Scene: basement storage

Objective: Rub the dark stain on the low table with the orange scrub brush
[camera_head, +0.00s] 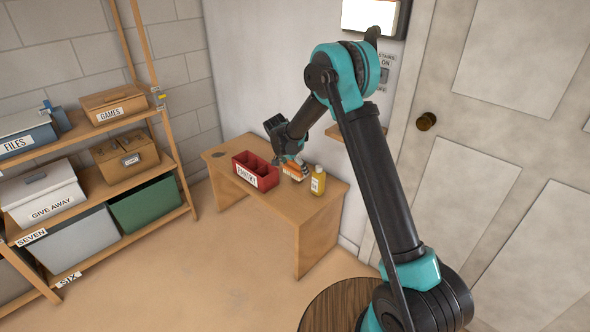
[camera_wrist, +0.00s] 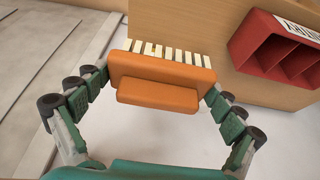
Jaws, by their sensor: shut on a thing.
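The orange scrub brush (camera_head: 294,172) has an orange back and pale bristles. My gripper (camera_wrist: 157,88) is shut on the brush (camera_wrist: 160,72), with a finger at each end of its back. In the head view, my gripper (camera_head: 292,164) and the brush are at the right part of the low table (camera_head: 236,153). I cannot tell whether the bristles touch the tabletop. The dark stain (camera_head: 221,155) is a small dark patch near the table's left end, away from the brush. I cannot make it out in the wrist view.
A red divided caddy (camera_head: 262,183) stands on the table between the stain and the brush. A yellow bottle (camera_head: 318,180) stands just right of the brush. A shelf with boxes (camera_head: 125,160) is at the left. A round wooden top (camera_head: 335,305) is in front.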

